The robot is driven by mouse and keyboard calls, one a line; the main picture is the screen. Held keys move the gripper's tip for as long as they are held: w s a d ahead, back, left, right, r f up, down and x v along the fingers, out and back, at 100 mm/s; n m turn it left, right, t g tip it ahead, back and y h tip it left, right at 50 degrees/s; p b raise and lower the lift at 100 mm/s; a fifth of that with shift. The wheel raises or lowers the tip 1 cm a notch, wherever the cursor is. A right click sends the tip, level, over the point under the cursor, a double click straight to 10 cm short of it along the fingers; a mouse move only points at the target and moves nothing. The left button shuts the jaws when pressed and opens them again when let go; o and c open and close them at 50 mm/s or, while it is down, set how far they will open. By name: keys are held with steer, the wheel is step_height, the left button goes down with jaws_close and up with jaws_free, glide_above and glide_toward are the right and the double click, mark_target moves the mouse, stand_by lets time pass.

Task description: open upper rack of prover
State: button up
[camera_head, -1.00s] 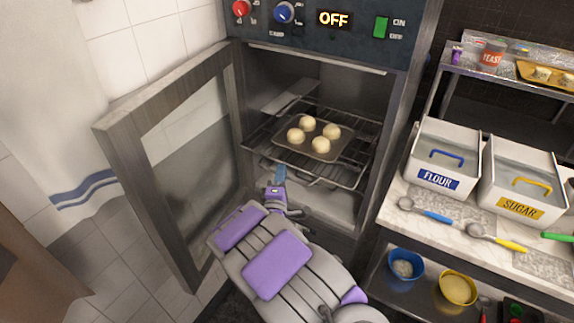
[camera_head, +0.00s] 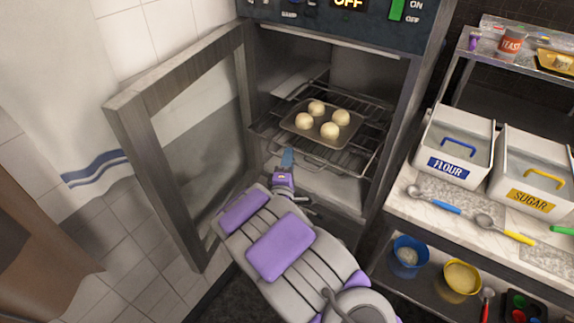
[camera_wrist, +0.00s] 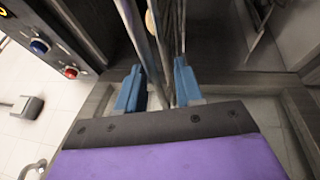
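The prover (camera_head: 405,125) stands with its glass door (camera_head: 190,145) swung open to the left. Inside, the upper wire rack (camera_head: 262,127) carries a baking tray (camera_head: 291,119) with several pale dough balls. My gripper (camera_head: 287,158) is at the rack's front edge, left of its middle. In the wrist view, the two blue fingers of my gripper (camera_wrist: 158,82) are apart, with rack bars (camera_wrist: 157,45) running between them. I cannot tell whether the fingers touch the bars. The arm hides part of the prover's lower front.
A counter (camera_head: 402,207) to the right holds a flour bin (camera_head: 455,150), a sugar bin (camera_head: 530,175) and measuring spoons. Blue and yellow bowls stand on the shelf below. A tiled wall (camera_head: 190,30) is behind the open door at left.

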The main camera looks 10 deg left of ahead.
steer(key=s+f+p, duration=0.1)
steer(key=s+f, duration=0.2)
steer(key=s, duration=1.4)
steer(key=shift+d+f, duration=0.15)
steer(key=shift+d, duration=0.25)
steer(key=w+d+f+m+g, duration=0.2)
steer(key=w+d+m+g, duration=0.2)
steer(key=m+g, duration=0.55)
steer(key=s+d+r+m+g, duration=0.3)
steer(key=s+d, duration=0.5)
steer(key=s, duration=0.3)
steer(key=s+d+r+m+g+b, duration=0.1)
steer(key=s+d+r+m+g, duration=0.2)
steer(key=s+d+r+g, duration=0.2)
steer(key=s+d+r+m+g+h, duration=0.1)
steer(key=s+d+r+m+g, duration=0.3)
steer(key=s+d, duration=0.7)
steer(key=s+r, duration=0.1)
steer(key=s, duration=0.5)
steer(key=shift+s+r+b, duration=0.15)
steer(key=shift+r+b, duration=0.2)
